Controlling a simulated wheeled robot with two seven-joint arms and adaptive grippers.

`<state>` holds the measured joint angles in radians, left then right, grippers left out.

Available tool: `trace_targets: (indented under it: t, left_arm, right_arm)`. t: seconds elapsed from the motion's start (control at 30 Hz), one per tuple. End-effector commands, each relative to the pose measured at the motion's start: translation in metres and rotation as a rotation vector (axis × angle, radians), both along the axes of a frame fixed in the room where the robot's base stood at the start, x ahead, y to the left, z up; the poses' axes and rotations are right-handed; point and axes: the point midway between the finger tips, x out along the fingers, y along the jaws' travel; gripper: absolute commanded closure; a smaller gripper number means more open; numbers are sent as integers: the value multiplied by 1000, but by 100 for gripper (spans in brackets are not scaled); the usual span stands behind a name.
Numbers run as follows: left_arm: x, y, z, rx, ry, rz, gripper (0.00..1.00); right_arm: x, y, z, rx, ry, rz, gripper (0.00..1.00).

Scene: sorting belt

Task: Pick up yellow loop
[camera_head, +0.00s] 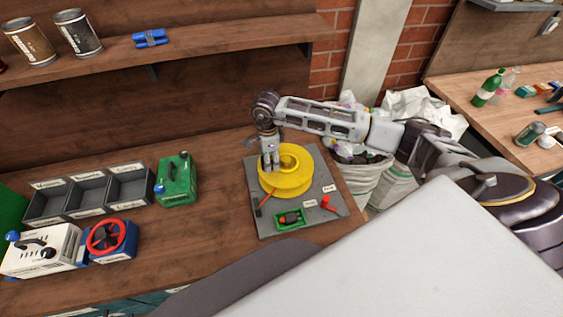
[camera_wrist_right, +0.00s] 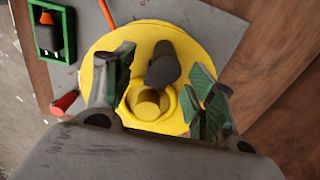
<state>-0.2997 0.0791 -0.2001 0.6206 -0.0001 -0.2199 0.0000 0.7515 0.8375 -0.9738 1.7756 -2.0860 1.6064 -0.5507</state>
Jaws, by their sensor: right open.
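The yellow loop (camera_head: 290,185) is a thick round ring with a raised yellow hub, lying on a grey board (camera_head: 251,227) on the wooden bench. In the right wrist view the loop (camera_wrist_right: 150,36) fills the middle. My right gripper (camera_head: 271,163) reaches in from the right and points down over the loop's far left part. In the wrist view its green-padded fingers (camera_wrist_right: 157,88) are spread apart on either side of the hub (camera_wrist_right: 149,103), with nothing clamped. Contact with the loop is unclear. My left gripper is not in view.
A green tray (camera_head: 279,225) holding a dark and orange item and a red piece (camera_head: 328,203) lie near the loop. A green canister (camera_head: 176,180), grey bins (camera_head: 46,206) and a red-wheel valve (camera_head: 106,236) stand left. A shelf (camera_head: 230,35) runs behind. Bench between canister and board is clear.

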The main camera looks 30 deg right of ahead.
Motion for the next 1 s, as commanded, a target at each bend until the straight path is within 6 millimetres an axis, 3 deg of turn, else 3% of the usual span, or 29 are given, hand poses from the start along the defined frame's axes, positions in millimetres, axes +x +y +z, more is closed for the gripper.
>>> trace_targets:
  t: [0.23,0.7,1.0]
  left_arm:
    - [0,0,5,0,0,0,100]
    - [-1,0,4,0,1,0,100]
    - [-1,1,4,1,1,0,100]
  right_arm:
    - [0,0,-18,1,0,-1,44]
    - [0,0,-20,1,0,0,44]
    - [0,0,-20,0,0,0,81]
